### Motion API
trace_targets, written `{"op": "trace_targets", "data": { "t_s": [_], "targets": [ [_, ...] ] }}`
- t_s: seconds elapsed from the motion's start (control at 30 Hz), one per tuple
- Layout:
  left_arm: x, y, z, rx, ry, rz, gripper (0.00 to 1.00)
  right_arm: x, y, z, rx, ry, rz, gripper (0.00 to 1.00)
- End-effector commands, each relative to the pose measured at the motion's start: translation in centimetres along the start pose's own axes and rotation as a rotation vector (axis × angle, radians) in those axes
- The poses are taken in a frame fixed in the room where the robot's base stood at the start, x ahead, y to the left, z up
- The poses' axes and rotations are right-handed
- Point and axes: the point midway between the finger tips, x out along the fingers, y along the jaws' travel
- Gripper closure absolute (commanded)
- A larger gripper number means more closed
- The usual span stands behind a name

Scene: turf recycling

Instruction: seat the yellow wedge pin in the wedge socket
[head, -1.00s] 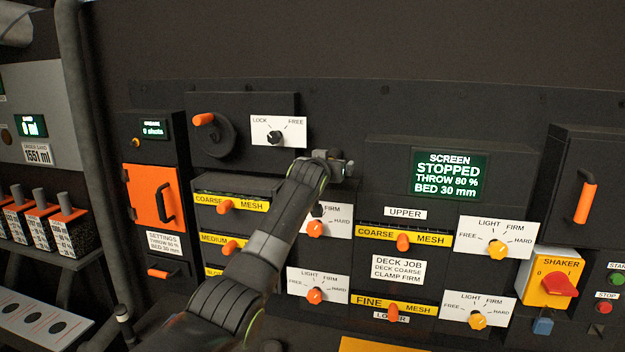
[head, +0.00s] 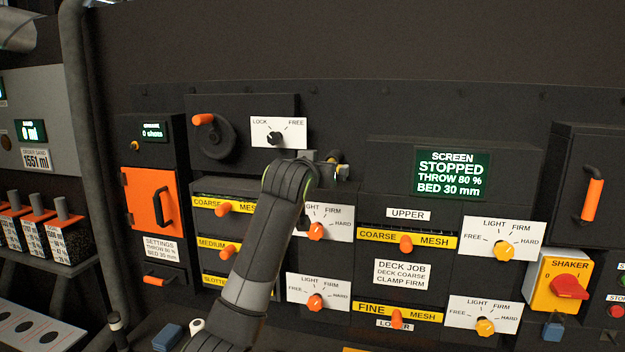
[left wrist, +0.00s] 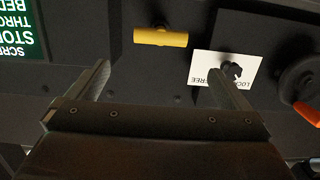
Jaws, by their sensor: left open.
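The yellow wedge pin (left wrist: 160,37) shows in the left wrist view as a short yellow bar against the dark panel, with a small dark stub at its middle. A small yellow patch beside the gripper in the head view (head: 332,158) appears to be the same pin. My left gripper (left wrist: 160,72) is open and empty; the pin lies beyond its fingertips, roughly centred between them. In the head view the left gripper (head: 335,170) is in front of the panel, right of the LOCK/FREE dial. I cannot make out the wedge socket. My right gripper is not in view.
The LOCK/FREE plate (head: 278,132) and a dark crank wheel with an orange knob (head: 204,120) are left of the gripper. Below are mesh drawers and clamp dials (head: 316,231). The screen display (head: 451,174) reads STOPPED. The upper panel is bare.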

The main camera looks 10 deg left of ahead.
Motion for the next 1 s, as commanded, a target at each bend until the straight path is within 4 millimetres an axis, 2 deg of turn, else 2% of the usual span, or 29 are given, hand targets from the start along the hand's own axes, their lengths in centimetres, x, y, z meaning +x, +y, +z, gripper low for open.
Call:
{"op": "trace_targets", "data": {
  "t_s": [0.1, 0.3, 0.77, 0.87, 0.97, 1.0],
  "targets": [
    [-1.6, 0.0, 0.2, 0.000, 0.003, 0.000, 0.00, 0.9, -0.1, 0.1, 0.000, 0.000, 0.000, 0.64],
    [-3.2, 0.0, 0.1, 0.001, 0.002, 0.000, 0.00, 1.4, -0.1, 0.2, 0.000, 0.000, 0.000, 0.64],
    [-3.6, -0.1, 0.1, 0.001, -0.002, -0.001, 0.00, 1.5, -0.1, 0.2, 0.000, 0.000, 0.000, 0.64],
    [-2.8, -0.4, 1.8, 0.002, -0.024, -0.005, 0.00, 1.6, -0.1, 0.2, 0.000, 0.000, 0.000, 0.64],
    [-1.0, -1.3, 6.0, 0.006, -0.079, -0.014, 0.00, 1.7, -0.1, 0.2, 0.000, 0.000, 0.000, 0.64],
    [-0.1, -1.8, 8.5, 0.008, -0.110, -0.019, 0.00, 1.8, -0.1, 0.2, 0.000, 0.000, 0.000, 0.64]
  ]
}}
